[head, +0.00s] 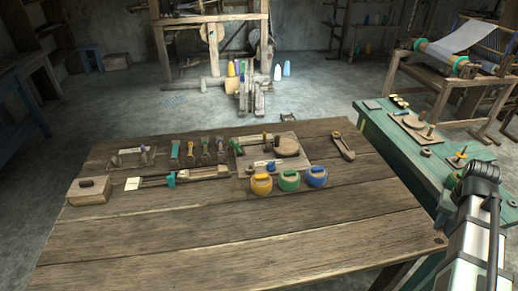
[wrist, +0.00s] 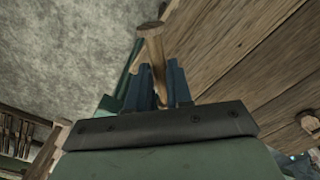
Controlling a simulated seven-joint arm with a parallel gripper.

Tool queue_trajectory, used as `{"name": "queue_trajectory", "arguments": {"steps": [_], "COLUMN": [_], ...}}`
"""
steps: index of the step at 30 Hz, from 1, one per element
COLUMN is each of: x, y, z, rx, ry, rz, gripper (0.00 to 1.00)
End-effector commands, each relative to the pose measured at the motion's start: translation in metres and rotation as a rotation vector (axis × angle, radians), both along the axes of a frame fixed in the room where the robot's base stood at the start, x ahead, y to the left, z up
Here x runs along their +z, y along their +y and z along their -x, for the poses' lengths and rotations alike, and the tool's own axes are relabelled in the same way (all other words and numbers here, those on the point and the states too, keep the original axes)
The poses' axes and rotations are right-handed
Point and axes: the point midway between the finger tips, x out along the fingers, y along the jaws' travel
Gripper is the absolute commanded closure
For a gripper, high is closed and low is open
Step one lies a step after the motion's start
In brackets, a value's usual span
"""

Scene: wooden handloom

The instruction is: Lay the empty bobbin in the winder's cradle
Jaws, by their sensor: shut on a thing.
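In the wrist view my gripper (wrist: 158,76) is shut on a bare wooden piece, which I take for the empty bobbin (wrist: 152,44). It has a narrow shank between the dark blue fingers and a wider end past the tips. No thread shows on it. Its lower part is hidden between the fingers. In the head view only part of my arm shows at the lower right; the gripper cannot be made out. A wooden board with a round disc (head: 287,146) and an upright peg, perhaps the winder, sits at the back of the brown table (head: 240,230). I cannot make out its cradle.
A wooden block (head: 88,191) and several small tools lie to the left. A green bench (head: 375,119) with pegged boards is at the right. The table's front is clear.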

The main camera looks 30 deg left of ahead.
Motion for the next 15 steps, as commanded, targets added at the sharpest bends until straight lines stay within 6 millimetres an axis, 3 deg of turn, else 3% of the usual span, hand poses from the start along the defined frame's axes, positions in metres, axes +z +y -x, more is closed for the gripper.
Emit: {"name": "queue_trajectory", "arguments": {"steps": [15], "x": [0.0085], "y": [0.0005], "z": [-0.0041], "rx": [-0.02], "ry": [-0.002], "rz": [0.0], "gripper": [0.99]}}
